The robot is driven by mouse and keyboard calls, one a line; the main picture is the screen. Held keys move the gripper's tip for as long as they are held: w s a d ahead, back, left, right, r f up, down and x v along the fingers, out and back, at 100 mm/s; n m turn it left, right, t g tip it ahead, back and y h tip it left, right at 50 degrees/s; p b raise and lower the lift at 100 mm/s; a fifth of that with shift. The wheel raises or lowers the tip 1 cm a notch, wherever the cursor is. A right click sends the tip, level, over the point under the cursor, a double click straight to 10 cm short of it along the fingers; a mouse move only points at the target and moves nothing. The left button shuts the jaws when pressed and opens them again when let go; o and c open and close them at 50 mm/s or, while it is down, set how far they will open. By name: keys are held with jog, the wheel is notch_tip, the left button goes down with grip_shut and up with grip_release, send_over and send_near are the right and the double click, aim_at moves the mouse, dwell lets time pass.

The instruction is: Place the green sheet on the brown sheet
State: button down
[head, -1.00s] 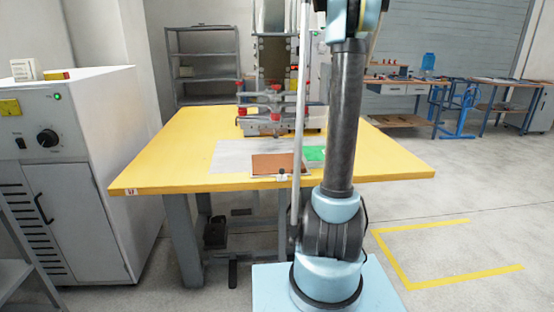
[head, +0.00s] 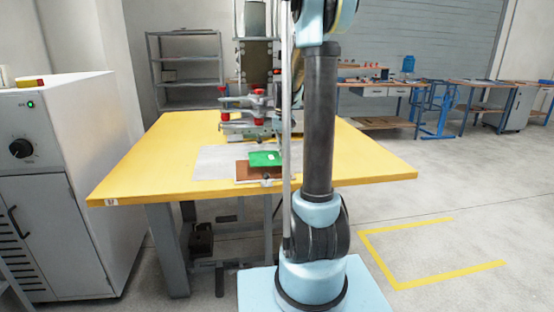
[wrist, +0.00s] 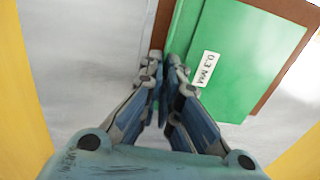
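The green sheet (head: 265,158) is over the brown sheet (head: 246,173) in the head view, with brown showing at its left and front. In the wrist view the green sheet (wrist: 235,45) has a white "0.3 MM" tag, and strips of the brown sheet (wrist: 281,70) show along its edges. My gripper (wrist: 164,62) is at the left edge of the green sheet, its fingers closed together on that edge. I cannot tell whether the green sheet touches the brown one all over. The gripper is hidden in the head view.
The sheets are near the front edge of the yellow table (head: 150,165), on a grey plate (head: 215,163). A machine with red knobs (head: 248,112) stands behind them. A white cabinet (head: 70,180) is at the left. The table's left side is clear.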

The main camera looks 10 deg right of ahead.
aim_at(278, 156)
jog(key=shift+a, duration=0.8)
jog(key=shift+a+f, duration=0.15)
jog(key=shift+a, duration=0.05)
jog(key=shift+f, duration=1.6)
jog(key=c, duration=1.8)
grip_release()
